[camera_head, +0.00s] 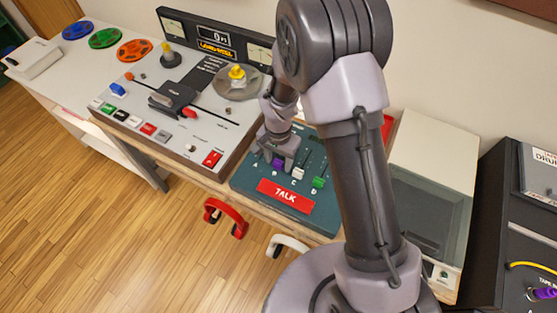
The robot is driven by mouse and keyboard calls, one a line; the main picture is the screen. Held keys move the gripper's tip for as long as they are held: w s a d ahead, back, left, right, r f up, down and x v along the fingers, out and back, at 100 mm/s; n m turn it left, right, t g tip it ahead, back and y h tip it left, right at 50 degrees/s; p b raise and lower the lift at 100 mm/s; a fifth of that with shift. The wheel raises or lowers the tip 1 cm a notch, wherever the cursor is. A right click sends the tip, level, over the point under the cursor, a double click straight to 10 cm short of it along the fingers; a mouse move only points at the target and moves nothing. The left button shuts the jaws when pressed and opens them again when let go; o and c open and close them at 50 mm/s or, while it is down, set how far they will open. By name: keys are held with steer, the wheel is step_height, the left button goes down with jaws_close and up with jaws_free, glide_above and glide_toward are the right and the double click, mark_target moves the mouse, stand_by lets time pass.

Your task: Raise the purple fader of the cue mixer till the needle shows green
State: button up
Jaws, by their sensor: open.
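The cue mixer is a teal panel (243,180) in the middle of the head view, with a red TALK button (285,195) on its near part. The purple fader cap (278,163) sits at the near end of its track, left of a white cap (298,174) and a green cap (318,183). My gripper (281,155) is open, pointing down at the purple cap, with fingers around or just above it. I cannot tell whether they touch it. My arm hides the back right of the mixer, and I cannot see its needle.
A tape machine (140,117) with reels, buttons and a lever stands left of the mixer. A grey-green boxy device (432,150) stands to the right. Red headphones (228,213) and white headphones (286,243) hang at the table's front edge. Wooden floor is clear in front.

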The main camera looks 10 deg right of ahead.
jaws_close()
stand_by(1.4)
